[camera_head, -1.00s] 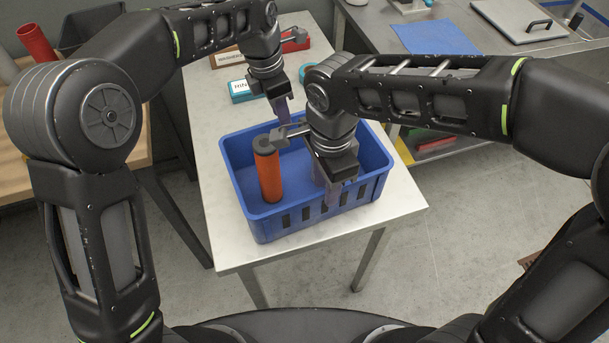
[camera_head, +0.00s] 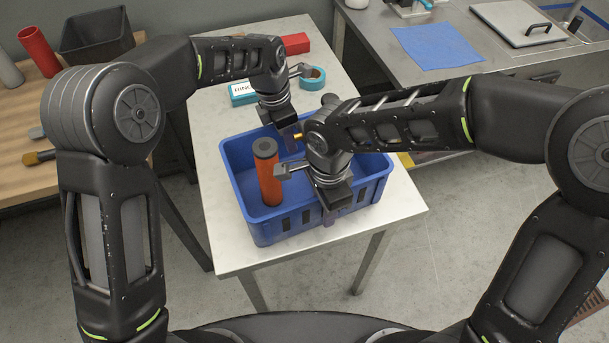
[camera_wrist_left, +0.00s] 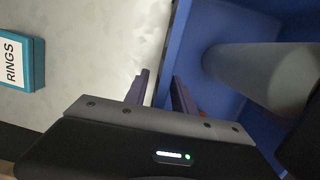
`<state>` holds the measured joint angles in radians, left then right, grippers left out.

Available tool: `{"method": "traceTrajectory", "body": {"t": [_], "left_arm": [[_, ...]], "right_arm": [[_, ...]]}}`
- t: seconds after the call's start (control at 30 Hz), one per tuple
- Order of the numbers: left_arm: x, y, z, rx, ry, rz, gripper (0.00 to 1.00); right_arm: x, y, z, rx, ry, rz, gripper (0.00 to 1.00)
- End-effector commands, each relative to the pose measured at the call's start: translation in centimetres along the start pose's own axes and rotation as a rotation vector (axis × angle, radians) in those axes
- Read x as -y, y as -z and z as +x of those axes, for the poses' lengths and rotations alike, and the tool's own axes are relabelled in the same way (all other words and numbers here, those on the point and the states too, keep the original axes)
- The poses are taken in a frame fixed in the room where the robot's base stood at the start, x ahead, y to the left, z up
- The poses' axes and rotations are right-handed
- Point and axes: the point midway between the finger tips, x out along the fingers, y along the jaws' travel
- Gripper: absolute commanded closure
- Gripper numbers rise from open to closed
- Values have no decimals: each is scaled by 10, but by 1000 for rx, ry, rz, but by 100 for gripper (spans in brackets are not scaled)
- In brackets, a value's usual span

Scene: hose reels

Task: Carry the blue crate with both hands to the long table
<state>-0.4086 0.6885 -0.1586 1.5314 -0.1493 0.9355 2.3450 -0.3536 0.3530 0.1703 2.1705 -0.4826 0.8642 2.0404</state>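The blue crate (camera_head: 285,225) stands on a small pale table (camera_head: 235,255). An orange cylinder with a dark top (camera_head: 269,186) stands in its left part. My left gripper (camera_head: 291,138) is at the crate's far wall. In the left wrist view its fingers (camera_wrist_left: 162,92) are apart, one on each side of the crate's wall (camera_wrist_left: 172,45). My right gripper (camera_head: 328,217) is low at the near wall, with a fingertip showing outside; its other finger is hidden, so its opening cannot be told. Which surface is the long table cannot be told.
A RINGS box (camera_head: 243,92), a teal roll (camera_head: 312,77) and a red block (camera_head: 296,43) lie behind the crate. A wooden bench (camera_head: 75,125) with tubes is at left. A metal counter (camera_head: 385,40) with a blue cloth (camera_head: 437,44) is at back right.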

Motion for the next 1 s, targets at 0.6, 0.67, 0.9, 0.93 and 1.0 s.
{"method": "traceTrajectory", "body": {"t": [0.6,0.67,0.9,0.93,1.0], "left_arm": [[0,0,0,0,0,-1,99],[0,0,0,0,0,-1,100],[0,0,0,0,0,-1,100],[0,0,0,0,0,-1,100],[0,0,0,0,0,-1,100]], "right_arm": [[0,0,0,0,0,0,99],[0,0,0,0,0,0,100],[0,0,0,0,0,0,100],[0,0,0,0,0,0,100],[0,0,0,0,0,0,100]]}}
